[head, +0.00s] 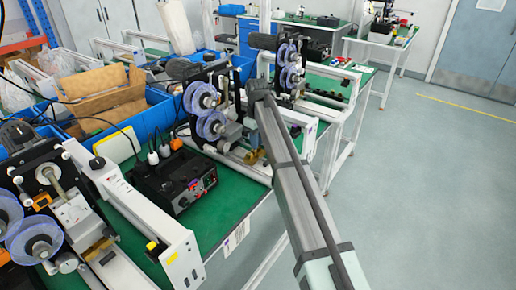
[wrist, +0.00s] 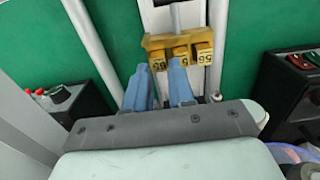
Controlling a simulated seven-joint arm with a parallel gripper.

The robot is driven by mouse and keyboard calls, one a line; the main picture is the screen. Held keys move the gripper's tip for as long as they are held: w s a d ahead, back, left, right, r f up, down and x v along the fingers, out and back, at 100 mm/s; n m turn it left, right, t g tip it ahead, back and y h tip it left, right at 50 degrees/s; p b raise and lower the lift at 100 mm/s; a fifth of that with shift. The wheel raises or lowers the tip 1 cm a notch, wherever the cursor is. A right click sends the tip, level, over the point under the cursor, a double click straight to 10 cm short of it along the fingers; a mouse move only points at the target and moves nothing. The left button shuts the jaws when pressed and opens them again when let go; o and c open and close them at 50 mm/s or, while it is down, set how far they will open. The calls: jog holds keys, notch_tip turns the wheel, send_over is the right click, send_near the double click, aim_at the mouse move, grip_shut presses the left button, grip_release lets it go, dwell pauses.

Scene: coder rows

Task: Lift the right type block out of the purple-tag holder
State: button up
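A yellow holder (wrist: 158,41) with three yellow type blocks in a row shows at the top of the wrist view. The left block (wrist: 157,62), the middle block (wrist: 181,54) and the right block (wrist: 204,54) carry dark printed characters on their faces. My gripper (wrist: 162,72) is open and empty, its two blue fingers pointing at the row. Its right fingertip is close to the middle block; the right block lies to the right of both fingers. I cannot tell whether anything touches. In the head view a yellow holder (head: 257,158) sits below my arm's end. No purple tag is clearly readable.
Coder machines with clear blue reels (head: 205,97) stand in rows on green benches (head: 205,215). A black control box (head: 178,182) is left of the holder. A white rail (wrist: 90,50) runs beside my left finger. The floor (head: 420,170) at right is clear.

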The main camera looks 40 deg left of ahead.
jog(key=shift+f, duration=0.3)
grip_shut()
